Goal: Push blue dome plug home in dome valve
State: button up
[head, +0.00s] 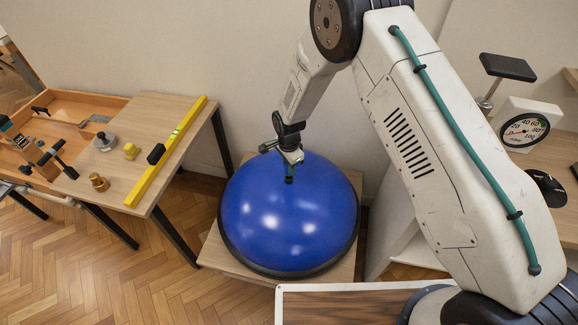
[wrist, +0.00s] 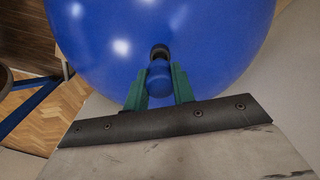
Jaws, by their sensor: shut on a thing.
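The big blue dome (head: 290,225) with a dark rim sits on a low wooden stand, and its glossy surface fills the top of the wrist view (wrist: 215,40). My gripper (head: 290,172) is over the far upper side of the dome. In the wrist view its two green fingers (wrist: 159,88) are shut on the blue dome plug (wrist: 159,78), one on each side. The plug's far end meets a dark round collar, the dome valve (wrist: 159,52), on the dome's surface. How deep the plug sits in the valve cannot be told.
A wooden table (head: 160,118) at the left holds a yellow spirit level (head: 168,150), small brass and grey pieces and an open tool tray. A dial gauge (head: 525,129) stands at the right. A white-edged board (head: 350,305) lies in front.

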jog(key=shift+f, duration=1.6)
jog(key=o, duration=1)
jog(key=shift+o, duration=0.2)
notch_tip(320, 180, up, 8)
jog(key=shift+f, duration=0.15)
